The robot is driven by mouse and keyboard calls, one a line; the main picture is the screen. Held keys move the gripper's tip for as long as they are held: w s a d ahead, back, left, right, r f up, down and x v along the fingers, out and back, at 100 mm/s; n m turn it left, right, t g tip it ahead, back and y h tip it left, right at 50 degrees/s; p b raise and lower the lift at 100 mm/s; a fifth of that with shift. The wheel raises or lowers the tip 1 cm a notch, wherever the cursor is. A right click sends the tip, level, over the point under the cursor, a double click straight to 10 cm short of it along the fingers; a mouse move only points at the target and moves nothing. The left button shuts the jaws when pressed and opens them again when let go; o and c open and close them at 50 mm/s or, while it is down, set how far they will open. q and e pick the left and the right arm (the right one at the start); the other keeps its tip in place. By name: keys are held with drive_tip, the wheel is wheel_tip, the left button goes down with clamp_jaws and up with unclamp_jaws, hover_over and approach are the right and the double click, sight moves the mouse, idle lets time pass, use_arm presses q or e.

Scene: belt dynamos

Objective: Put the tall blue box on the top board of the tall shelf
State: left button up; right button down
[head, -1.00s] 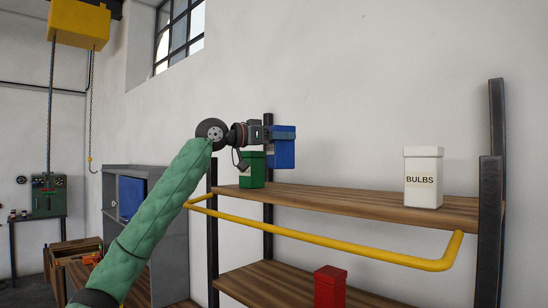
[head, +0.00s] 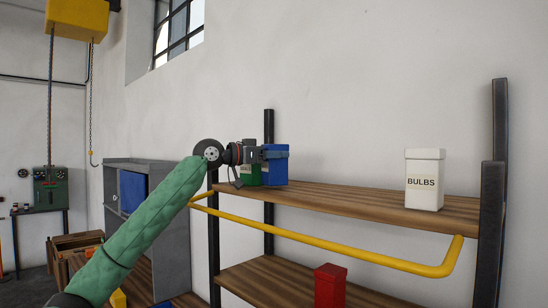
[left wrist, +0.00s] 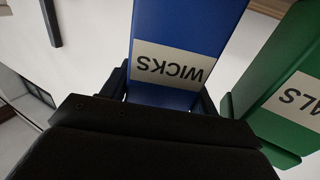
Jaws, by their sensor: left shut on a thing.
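The tall blue box (head: 275,166) is at the left end of the top board (head: 350,199) of the tall shelf. Its base looks level with the board; I cannot tell for certain whether it touches. My left gripper (head: 265,154) is shut on the blue box from the left, near its upper part. In the left wrist view the blue box (left wrist: 185,45) shows a WICKS label, upside down, between the fingers. My right gripper is not in view.
A green box (head: 247,175) stands close beside the blue box, partly hidden by my gripper. A white BULBS box (head: 424,180) stands at the right of the board. The board between is clear. A yellow rail (head: 330,245) runs along the front. A red box (head: 329,287) is on the lower board.

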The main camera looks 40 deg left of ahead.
use_arm(q)
drive_tip(key=shift+f, duration=0.55)
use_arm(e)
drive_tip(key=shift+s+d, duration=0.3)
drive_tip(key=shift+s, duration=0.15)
use_arm(q)
drive_tip(key=o, duration=0.9)
drive_tip(key=shift+o, duration=1.3)
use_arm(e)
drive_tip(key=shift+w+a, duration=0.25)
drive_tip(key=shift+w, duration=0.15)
